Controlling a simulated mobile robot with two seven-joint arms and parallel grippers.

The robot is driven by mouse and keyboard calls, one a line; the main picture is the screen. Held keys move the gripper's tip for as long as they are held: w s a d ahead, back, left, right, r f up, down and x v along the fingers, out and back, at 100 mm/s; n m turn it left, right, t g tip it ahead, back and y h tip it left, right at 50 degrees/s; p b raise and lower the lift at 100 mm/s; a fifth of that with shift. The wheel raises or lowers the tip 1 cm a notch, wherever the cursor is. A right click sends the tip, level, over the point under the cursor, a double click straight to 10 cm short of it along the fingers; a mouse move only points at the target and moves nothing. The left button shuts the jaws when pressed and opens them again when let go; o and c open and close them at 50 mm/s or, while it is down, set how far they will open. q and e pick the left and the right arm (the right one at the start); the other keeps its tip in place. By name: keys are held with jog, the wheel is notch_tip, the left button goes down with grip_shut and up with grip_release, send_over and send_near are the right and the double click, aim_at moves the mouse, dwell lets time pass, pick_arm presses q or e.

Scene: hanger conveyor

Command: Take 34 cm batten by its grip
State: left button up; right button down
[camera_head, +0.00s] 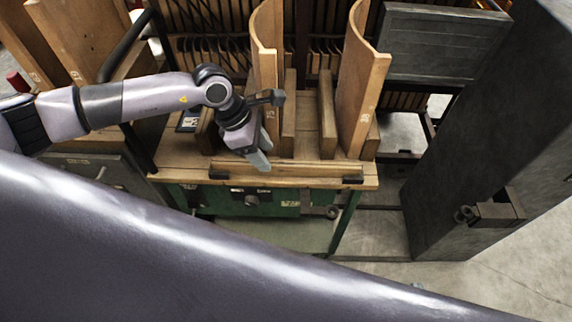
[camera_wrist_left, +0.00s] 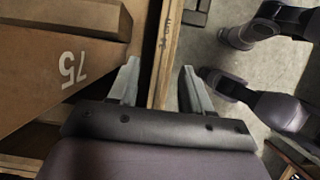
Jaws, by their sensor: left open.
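The 34 cm batten (camera_head: 305,170) is a narrow light wooden strip along the front edge of the wooden bench top, with dark blocks at both ends. In the left wrist view the batten (camera_wrist_left: 166,45) carries the mark "34 cm" and runs between my two fingers. My left gripper (camera_head: 264,153) is open above the batten, left of its middle; its fingers also show in the left wrist view (camera_wrist_left: 159,80). Nothing is held. I cannot tell whether the fingers touch the wood. My right gripper is not in view.
A curved wooden board marked 75 (camera_wrist_left: 68,70) stands close beside my left gripper. A second curved board (camera_head: 362,80) stands on the bench (camera_head: 325,152) to the right. A dark metal cabinet (camera_head: 470,130) is at the right. Floor in front of the bench is clear.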

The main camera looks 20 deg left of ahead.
aim_at(285, 163)
pick_arm(q)
jog(key=shift+w+d, duration=0.2)
jog(key=shift+d, duration=0.45)
jog(key=shift+w+d, duration=0.2)
jog(key=shift+d, duration=0.45)
jog(key=x, duration=0.5)
jog(key=shift+w+d, duration=0.1)
jog(key=shift+d, duration=0.15)
jog(key=shift+c, duration=0.3)
grip_shut()
